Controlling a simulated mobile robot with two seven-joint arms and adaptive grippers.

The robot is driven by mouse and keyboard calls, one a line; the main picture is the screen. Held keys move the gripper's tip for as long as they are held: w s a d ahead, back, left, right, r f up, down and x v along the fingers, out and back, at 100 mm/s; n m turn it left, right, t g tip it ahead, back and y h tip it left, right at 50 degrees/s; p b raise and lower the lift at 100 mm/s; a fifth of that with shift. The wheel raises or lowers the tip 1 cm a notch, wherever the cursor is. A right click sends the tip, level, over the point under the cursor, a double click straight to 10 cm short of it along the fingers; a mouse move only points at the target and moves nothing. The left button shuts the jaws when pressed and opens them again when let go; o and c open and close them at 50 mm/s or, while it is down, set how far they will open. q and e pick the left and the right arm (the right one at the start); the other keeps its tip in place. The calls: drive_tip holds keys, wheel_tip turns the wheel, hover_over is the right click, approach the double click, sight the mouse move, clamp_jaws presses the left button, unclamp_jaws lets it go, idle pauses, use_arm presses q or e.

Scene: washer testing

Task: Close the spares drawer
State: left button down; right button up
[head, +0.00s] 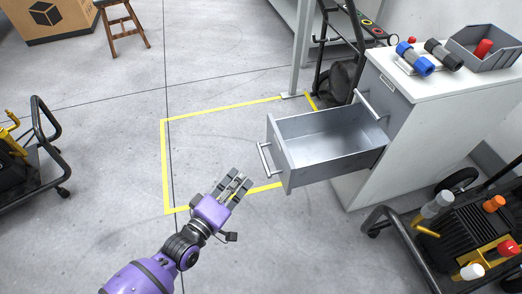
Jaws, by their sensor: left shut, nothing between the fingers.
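The grey spares drawer (284,167) is pulled far out of the white cabinet (362,178) and looks empty inside. Its bar handle (265,159) is on the front panel, facing left. My left gripper (240,177) is shut and empty, to the left of the drawer front and a little below the handle in the picture. It appears apart from the handle. A second handle (367,104) shows on the cabinet face above the open drawer. My right gripper is out of view.
On the cabinet top are a blue-ended cylinder (415,59), a dark cylinder (444,54) and a grey bin (476,36) holding a red part. A cart with machinery (465,235) stands at lower right, another cart (38,150) at left. Yellow-taped floor (205,150) is clear.

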use_arm(q)
drive_tip(key=shift+w+d+r+n+t+b, duration=0.3)
drive_tip(key=shift+w+d+n, duration=0.45)
drive_tip(key=shift+w+d, duration=0.75)
drive_tip(key=shift+w+d+r+n+t+b, duration=0.1)
drive_tip(key=shift+w+d+r+n+b, duration=0.25)
drive_tip(key=shift+w+d+n, duration=1.05)
drive_tip(key=shift+w+d+r+n+t+b, duration=0.3)
drive_tip(key=shift+w+d, duration=0.35)
drive_tip(key=shift+w, duration=1.65)
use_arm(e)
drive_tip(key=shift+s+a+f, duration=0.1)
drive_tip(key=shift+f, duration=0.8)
